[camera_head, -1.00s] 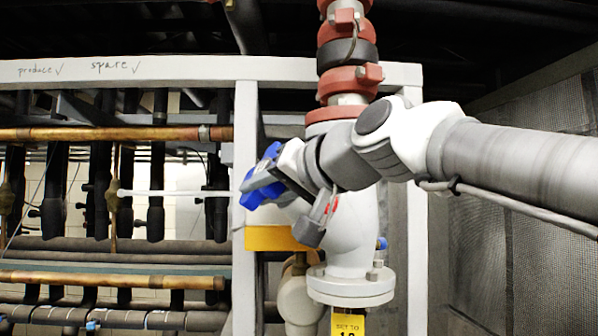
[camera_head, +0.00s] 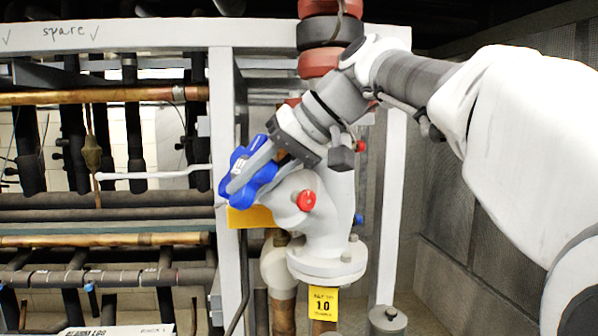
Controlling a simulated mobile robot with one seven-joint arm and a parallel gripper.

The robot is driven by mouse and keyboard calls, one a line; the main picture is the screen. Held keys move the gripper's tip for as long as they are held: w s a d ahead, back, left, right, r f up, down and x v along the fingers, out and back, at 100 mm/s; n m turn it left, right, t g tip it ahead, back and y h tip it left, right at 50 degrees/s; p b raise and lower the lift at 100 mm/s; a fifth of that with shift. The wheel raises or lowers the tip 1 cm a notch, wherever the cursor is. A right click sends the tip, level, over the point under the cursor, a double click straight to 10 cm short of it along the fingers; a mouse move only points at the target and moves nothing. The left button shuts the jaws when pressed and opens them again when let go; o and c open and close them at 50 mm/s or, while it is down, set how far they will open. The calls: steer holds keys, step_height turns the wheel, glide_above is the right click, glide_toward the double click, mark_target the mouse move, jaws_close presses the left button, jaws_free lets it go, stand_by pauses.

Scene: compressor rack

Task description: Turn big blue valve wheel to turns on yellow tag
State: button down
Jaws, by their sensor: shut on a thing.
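The big blue valve wheel (camera_head: 233,176) sits at the left end of the pale grey valve body (camera_head: 322,215), in front of the white frame post. My gripper (camera_head: 252,172) is shut on the blue wheel, its grey fingers lying across the wheel's face. The fingers and wrist hide part of the wheel and its stem. The yellow tag (camera_head: 323,303) hangs below the valve's lower flange. It reads "SET TO 1.0" with a smaller line below that I cannot read surely.
A red knob (camera_head: 306,201) is on the valve body. A yellow block (camera_head: 250,216) is below the wheel. The white frame post (camera_head: 226,120) stands close behind the wheel. Copper pipes (camera_head: 100,96) run at left. A mesh wall (camera_head: 480,200) is at right.

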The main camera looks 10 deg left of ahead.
steer(key=shift+d+r+g, duration=0.1)
steer(key=shift+g, duration=0.3)
steer(key=c, duration=0.7)
jaws_free()
